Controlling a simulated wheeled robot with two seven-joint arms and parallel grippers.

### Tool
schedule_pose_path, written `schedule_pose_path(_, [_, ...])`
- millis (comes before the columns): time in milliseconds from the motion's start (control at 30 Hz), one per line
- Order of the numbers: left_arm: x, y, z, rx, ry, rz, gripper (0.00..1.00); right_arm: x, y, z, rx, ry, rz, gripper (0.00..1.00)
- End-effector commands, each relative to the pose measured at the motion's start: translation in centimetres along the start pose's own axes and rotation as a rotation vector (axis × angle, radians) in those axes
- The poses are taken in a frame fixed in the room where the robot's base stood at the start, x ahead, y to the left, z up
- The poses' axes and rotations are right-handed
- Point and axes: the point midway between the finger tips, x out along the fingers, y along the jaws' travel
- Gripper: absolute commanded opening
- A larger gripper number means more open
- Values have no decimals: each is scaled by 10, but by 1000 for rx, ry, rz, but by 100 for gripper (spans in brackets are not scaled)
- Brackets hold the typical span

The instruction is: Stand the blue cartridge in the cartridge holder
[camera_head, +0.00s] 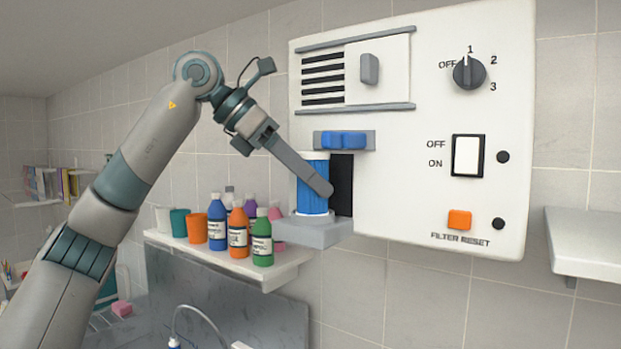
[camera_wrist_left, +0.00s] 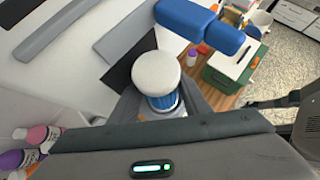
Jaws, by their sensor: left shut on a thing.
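The blue cartridge (camera_head: 312,205), a ribbed blue cylinder with white ends, stands upright over the grey cartridge holder (camera_head: 308,233) on the wall panel. Its lower white end is at the holder's top; I cannot tell whether it bears fully on it. My left gripper (camera_head: 318,184) is shut on the cartridge, one finger crossing its front. In the left wrist view the white cap (camera_wrist_left: 157,72) shows between the two fingers (camera_wrist_left: 163,105), with a little blue below it. My right gripper is not in view.
A blue latch (camera_head: 343,140) sits just above the cartridge on the white panel (camera_head: 430,200), and a dark slot (camera_head: 342,180) lies beside it. A shelf (camera_head: 240,264) with several paint bottles is below left. An empty white shelf (camera_head: 583,240) is at right.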

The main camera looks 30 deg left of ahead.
Motion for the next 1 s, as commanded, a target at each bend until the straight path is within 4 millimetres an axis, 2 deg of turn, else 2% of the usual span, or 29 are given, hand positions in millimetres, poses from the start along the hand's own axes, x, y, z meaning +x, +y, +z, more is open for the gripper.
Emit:
schedule_pose_path(100, [0, 0, 0, 0, 1, 0, 14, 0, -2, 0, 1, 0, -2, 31])
schedule_pose_path(133, [0, 0, 0, 0, 1, -1, 45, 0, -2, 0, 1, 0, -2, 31])
schedule_pose_path(200, [0, 0, 0, 0, 1, -1, 62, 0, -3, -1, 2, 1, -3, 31])
schedule_pose_path(233, [0, 0, 0, 0, 1, 0, 64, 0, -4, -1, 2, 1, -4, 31])
schedule_pose_path(1000, [-2, 3, 1, -4, -6, 7, 64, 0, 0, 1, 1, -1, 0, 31])
